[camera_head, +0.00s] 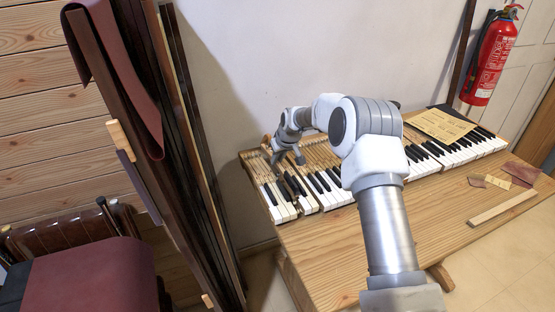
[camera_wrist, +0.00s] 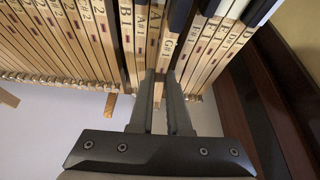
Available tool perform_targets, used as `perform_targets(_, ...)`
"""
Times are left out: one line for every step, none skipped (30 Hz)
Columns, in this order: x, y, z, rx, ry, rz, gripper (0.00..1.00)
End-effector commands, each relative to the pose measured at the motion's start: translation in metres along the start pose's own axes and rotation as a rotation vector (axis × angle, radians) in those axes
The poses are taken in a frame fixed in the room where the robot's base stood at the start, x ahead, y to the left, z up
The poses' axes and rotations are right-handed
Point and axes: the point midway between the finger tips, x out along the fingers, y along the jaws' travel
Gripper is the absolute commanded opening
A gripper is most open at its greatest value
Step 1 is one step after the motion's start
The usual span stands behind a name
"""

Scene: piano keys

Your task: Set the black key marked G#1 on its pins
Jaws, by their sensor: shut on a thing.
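The key marked G#1 (camera_wrist: 167,47) is a wooden stick with a black top. In the wrist view it lies between the labelled sticks of its neighbours, and its label sits nearer my gripper than theirs. My gripper (camera_wrist: 160,82) is shut on the rear wooden part of this key. In the head view my gripper (camera_head: 289,157) is low over the back of the keyboard's left end. The key's pins are hidden, and I cannot tell whether the key sits on them.
The keyboard (camera_head: 333,190) runs along a wooden table (camera_head: 350,245). Paper (camera_head: 440,124), small scraps (camera_head: 497,181) and a wooden strip (camera_head: 502,208) lie at right. Tall boards (camera_head: 175,150) stand left. The table's front is clear.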

Motion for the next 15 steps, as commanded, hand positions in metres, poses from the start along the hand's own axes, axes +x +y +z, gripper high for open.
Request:
perform_targets(0.0001,0.0,-0.0001,0.0,0.001,0.0,0.0)
perform_targets(0.0004,0.0,0.0,0.0,0.001,0.0,0.0)
perform_targets(0.0007,0.0,0.0002,0.0,0.0,0.0,0.0)
perform_targets(0.0011,0.0,0.0004,0.0,0.0,0.0,0.0)
perform_targets(0.0015,0.0,0.0006,0.0,0.0,0.0,0.0)
perform_targets(0.0021,0.0,0.001,0.0,0.0,0.0,0.0)
perform_targets(0.0025,0.0001,0.0012,0.0,0.0,0.0,0.0)
perform_targets(0.003,0.0,0.0014,0.0,0.0,0.0,0.0)
perform_targets(0.0036,0.0,0.0017,0.0,0.0,0.0,0.0)
perform_targets(0.004,0.0,0.0019,0.0,0.0,0.0,0.0)
perform_targets(0.0044,0.0,0.0022,0.0,0.0,0.0,0.0)
perform_targets(0.005,0.0,0.0024,0.0,0.0,0.0,0.0)
perform_targets(0.0054,0.0001,0.0027,0.0,0.0,0.0,0.0)
perform_targets(0.0058,0.0,0.0029,0.0,0.0,0.0,0.0)
perform_targets(0.0063,0.0,0.0032,0.0,0.0,0.0,0.0)
